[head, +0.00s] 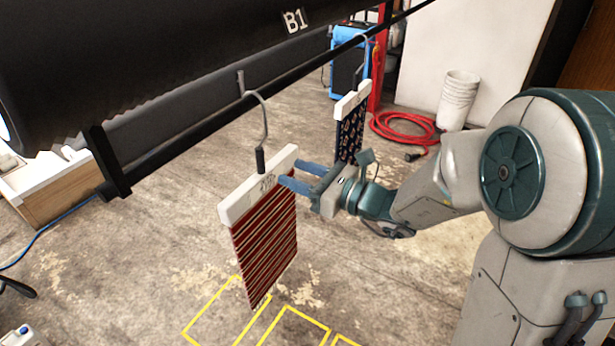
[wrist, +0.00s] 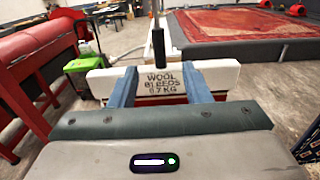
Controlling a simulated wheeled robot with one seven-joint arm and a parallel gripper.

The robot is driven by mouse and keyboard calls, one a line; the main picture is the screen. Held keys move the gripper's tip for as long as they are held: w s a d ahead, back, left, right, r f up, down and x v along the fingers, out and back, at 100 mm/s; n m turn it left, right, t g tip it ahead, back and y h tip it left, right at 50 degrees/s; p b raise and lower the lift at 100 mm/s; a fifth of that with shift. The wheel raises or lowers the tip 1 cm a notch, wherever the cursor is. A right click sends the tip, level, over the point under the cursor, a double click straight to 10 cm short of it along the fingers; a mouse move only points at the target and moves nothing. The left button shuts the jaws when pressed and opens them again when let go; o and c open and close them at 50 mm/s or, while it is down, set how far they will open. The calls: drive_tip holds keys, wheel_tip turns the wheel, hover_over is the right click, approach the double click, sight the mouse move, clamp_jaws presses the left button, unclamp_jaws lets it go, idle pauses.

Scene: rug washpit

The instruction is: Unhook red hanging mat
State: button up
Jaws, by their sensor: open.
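The red striped mat (head: 265,240) hangs from a white bar (head: 236,207) by a grey hook (head: 263,118) over the dark rail (head: 217,110). The bar also shows in the wrist view (wrist: 222,76), with printing that reads WOOL and a weight. My gripper (head: 289,172) is open, with its blue fingertips at the right part of the bar. In the wrist view my gripper (wrist: 159,70) has one finger on each side of the printed label. I cannot tell whether the fingers touch the bar. The hook's dark lower stem (wrist: 158,46) rises just beyond the fingers.
A dark patterned mat (head: 350,130) hangs on the same rail close behind my gripper. A red hose (head: 405,128) and white buckets (head: 458,100) are on the floor beyond. Yellow outlines (head: 205,320) mark the floor below.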

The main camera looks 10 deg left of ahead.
sight(262, 171)
drive_tip(key=shift+b+x, duration=0.45)
drive_tip(key=shift+x, duration=4.45)
clamp_jaws()
drive_tip(key=shift+r, duration=0.1)
